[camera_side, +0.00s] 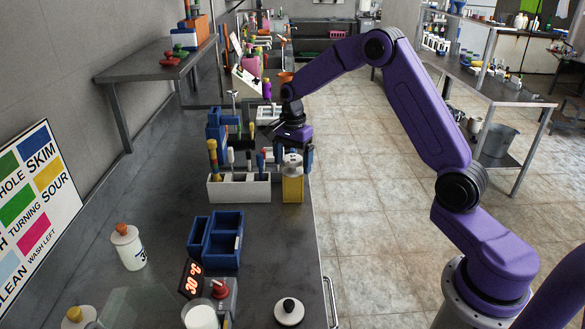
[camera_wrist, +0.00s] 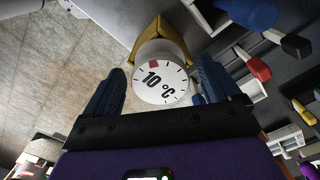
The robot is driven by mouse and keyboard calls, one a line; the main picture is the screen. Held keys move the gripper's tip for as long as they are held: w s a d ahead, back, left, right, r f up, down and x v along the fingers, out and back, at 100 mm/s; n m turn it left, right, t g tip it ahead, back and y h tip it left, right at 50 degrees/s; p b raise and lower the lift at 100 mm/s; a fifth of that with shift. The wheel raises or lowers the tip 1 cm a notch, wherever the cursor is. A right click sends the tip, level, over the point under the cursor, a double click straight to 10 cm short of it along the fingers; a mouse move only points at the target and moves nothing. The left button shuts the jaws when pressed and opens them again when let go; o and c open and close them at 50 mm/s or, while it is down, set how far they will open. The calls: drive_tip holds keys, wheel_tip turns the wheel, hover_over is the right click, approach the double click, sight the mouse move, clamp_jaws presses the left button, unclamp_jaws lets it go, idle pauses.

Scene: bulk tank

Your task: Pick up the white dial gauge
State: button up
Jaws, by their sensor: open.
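The white dial gauge (camera_wrist: 160,82) has a round face marked "10 °C" with a red patch; in the wrist view it lies between my gripper's fingers, with visible gaps on both sides. Behind it is a yellow holder (camera_wrist: 160,40). In the side view the gauge (camera_side: 292,159) stands at the top of the yellow holder (camera_side: 293,188) near the bench's right edge. My gripper (camera_side: 293,153) is open, pointing down over it, its blue fingers on either side. The gripper partly hides the gauge's top there.
A white rack (camera_side: 239,191) with several coloured-top items stands just left of the yellow holder. Blue bins (camera_side: 221,248), a lidded white jar (camera_side: 128,248) and a red digital display (camera_side: 191,279) are nearer. The bench (camera_side: 275,245) is clear in front of the holder.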

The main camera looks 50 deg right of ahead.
drive_tip(key=c, duration=1.1)
drive_tip(key=shift+c, duration=0.2)
drive_tip(key=shift+r, duration=0.15)
